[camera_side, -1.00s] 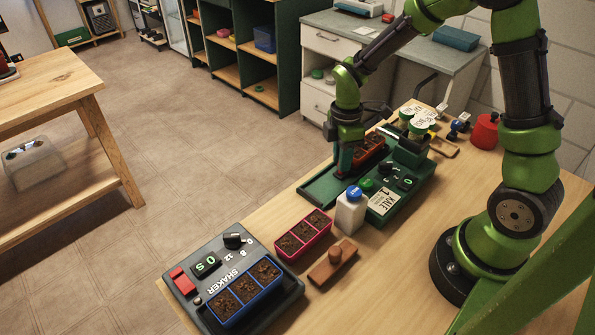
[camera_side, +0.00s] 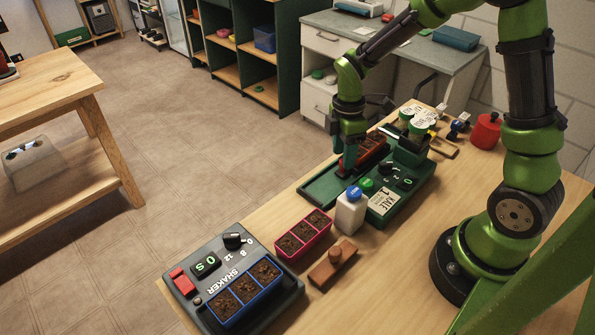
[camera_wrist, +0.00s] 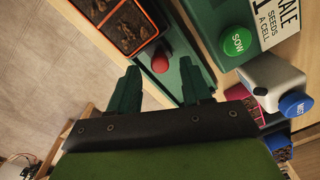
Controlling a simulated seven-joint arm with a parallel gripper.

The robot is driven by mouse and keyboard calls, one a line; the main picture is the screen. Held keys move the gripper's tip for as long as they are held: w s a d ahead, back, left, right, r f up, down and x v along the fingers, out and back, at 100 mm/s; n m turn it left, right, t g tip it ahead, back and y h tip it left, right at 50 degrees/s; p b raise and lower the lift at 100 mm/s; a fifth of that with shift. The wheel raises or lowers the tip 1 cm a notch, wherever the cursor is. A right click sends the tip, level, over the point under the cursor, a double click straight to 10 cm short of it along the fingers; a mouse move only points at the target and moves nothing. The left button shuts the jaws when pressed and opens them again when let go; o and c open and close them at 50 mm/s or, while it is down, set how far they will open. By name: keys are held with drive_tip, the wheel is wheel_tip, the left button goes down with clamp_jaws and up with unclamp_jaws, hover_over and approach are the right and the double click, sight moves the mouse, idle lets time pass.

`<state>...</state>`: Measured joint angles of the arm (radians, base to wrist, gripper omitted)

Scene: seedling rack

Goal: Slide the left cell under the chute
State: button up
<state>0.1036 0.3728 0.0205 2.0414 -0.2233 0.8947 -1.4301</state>
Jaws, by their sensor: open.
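The orange-rimmed tray (camera_side: 372,149) of soil cells sits in the long green track (camera_side: 318,190) of the seeder. In the wrist view the tray (camera_wrist: 149,44) is at the top left, with a round red knob (camera_wrist: 160,62) at its near end. My gripper (camera_side: 348,168) is over the track, close to that end of the tray. In the wrist view my gripper's (camera_wrist: 162,82) fingers are spread, with the knob beyond and between them; nothing is held. The chute cannot be made out clearly; a green housing (camera_side: 411,153) stands beside the track.
The seeder has a green SOW button (camera_wrist: 238,40) and a KALE label (camera_side: 384,202). A white bottle with a blue cap (camera_side: 351,213) stands close to the track. A pink tray (camera_side: 303,236), a wooden block (camera_side: 332,264) and the shaker (camera_side: 210,262) are nearer. Seed jars (camera_side: 423,121) stand behind.

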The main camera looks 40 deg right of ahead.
wheel_tip(320, 180, up, 16)
drive_tip(key=shift+w+d+f, duration=0.2)
drive_tip(key=shift+w+f, duration=0.05)
drive_tip(key=s+a+r+m+t+y, duration=0.1)
drive_tip(key=s+a+r+m+t, duration=0.1)
drive_tip(key=s+m, duration=0.4)
drive_tip(key=s+a+r+m+t, duration=0.1)
drive_tip(key=s+a+m+t, duration=0.3)
drive_tip(key=m, duration=0.6)
drive_tip(key=s+t, duration=0.1)
drive_tip(key=s, duration=0.1)
drive_tip(key=shift+s+a+r+m+t+y, duration=0.2)
drive_tip(key=shift+s+r+m+t+y, duration=0.1)
drive_tip(key=shift+r+t+y, duration=0.1)
drive_tip(key=shift+c, duration=0.4)
